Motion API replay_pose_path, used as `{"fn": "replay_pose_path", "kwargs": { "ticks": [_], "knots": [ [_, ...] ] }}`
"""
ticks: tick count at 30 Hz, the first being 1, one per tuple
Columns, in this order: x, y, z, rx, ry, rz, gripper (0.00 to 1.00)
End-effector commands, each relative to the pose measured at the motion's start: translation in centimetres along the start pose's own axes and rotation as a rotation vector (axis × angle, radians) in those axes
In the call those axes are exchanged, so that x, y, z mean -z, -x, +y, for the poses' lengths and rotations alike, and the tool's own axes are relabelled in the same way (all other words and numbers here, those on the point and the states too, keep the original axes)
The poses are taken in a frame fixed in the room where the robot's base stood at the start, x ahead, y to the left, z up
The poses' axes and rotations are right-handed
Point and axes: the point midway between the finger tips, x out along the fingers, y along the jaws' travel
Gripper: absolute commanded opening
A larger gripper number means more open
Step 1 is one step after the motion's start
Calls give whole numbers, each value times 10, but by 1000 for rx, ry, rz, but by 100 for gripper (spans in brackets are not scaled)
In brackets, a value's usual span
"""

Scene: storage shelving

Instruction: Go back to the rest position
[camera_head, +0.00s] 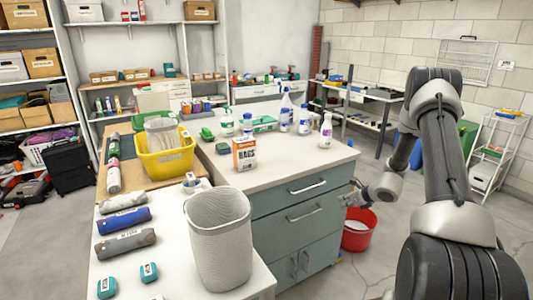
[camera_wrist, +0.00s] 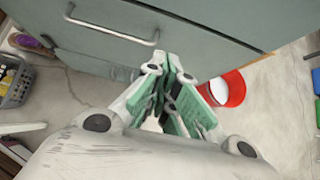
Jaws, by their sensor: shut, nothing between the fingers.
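My arm rises on the right of the head view and bends down toward the cabinet. My gripper (camera_head: 350,197) is beside the right end of the drawer cabinet (camera_head: 285,232), low and just above the red bucket in the picture. In the wrist view my gripper (camera_wrist: 175,75) is shut and empty, its green-padded fingers together. It points toward the cabinet front, with a drawer handle (camera_wrist: 110,30) to its upper left. I cannot tell whether the fingertips touch the cabinet.
A red bucket (camera_head: 358,232) stands on the floor by the cabinet. Bottles (camera_head: 326,132) and a box (camera_head: 244,154) stand on the countertop. A white mesh basket (camera_head: 220,245) and a yellow bin (camera_head: 165,160) are at left. Floor right of the cabinet is partly open.

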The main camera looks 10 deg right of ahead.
Motion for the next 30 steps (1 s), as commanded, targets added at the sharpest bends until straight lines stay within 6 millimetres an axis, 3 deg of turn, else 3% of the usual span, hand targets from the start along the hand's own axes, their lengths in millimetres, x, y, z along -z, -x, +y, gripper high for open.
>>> {"fn": "replay_pose_path", "kwargs": {
  "ticks": [2,8,11,17,21,30],
  "knots": [
    [0,1,6,-29,77,-8,0],
    [42,29,64,-242,357,35,0],
    [44,68,92,-367,559,36,0],
    [25,155,137,-587,974,19,0],
    [10,228,164,-735,1295,15,0],
    [-11,379,201,-968,1973,91,0]
  ]
}}
